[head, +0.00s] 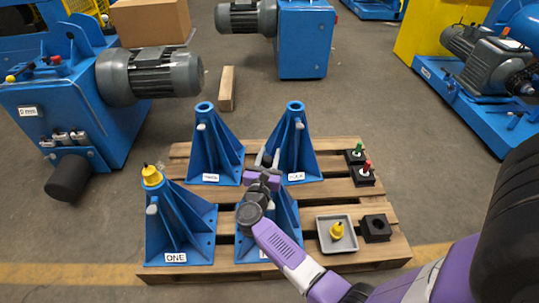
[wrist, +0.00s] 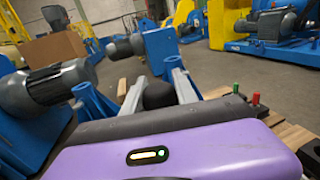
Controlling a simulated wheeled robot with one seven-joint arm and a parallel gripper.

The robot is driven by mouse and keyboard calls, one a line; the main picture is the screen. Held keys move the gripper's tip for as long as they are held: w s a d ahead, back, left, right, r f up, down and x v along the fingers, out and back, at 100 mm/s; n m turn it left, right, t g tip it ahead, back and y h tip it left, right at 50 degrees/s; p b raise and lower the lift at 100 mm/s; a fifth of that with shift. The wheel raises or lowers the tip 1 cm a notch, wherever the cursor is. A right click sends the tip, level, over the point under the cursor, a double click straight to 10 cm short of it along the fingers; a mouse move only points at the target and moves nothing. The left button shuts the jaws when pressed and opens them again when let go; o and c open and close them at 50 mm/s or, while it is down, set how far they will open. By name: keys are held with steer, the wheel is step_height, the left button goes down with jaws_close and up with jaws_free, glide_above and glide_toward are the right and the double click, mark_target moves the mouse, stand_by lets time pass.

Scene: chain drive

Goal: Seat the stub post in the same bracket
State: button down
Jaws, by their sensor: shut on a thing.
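My gripper (head: 267,160) is above the front right bracket (head: 285,225), near the back right bracket marked FOUR (head: 296,145). In the wrist view its two grey fingers (wrist: 160,85) close on a dark round-topped piece (wrist: 159,96). I cannot tell for sure that it is the stub post; its lower end is hidden. The front right bracket's top and part of its label are hidden by my arm. Bracket ONE (head: 178,225), front left, has a yellow-topped piece (head: 152,175) in its top. The back left bracket (head: 214,148) and bracket FOUR show open tops.
On the pallet's (head: 345,200) right are a grey tray (head: 323,244) with a yellow piece (head: 337,230), an empty black holder (head: 376,228), and black blocks with a green pin (head: 358,148) and a red pin (head: 367,165). Blue machines stand around; floor behind the pallet is mostly clear.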

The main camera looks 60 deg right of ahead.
steer(key=shift+f+b, duration=1.25)
steer(key=shift+b, duration=0.15)
steer(key=c, duration=0.9)
jaws_free()
steer(key=shift+c, duration=0.2)
steer(key=shift+o, duration=0.3)
steer(key=shift+f, duration=0.1)
steer(key=shift+f, duration=0.2)
steer(key=p+v, duration=0.1)
steer(key=v, duration=0.6)
steer(key=shift+s+a+r, duration=0.15)
steer(key=shift+a+r, duration=0.05)
steer(key=shift+a, duration=0.15)
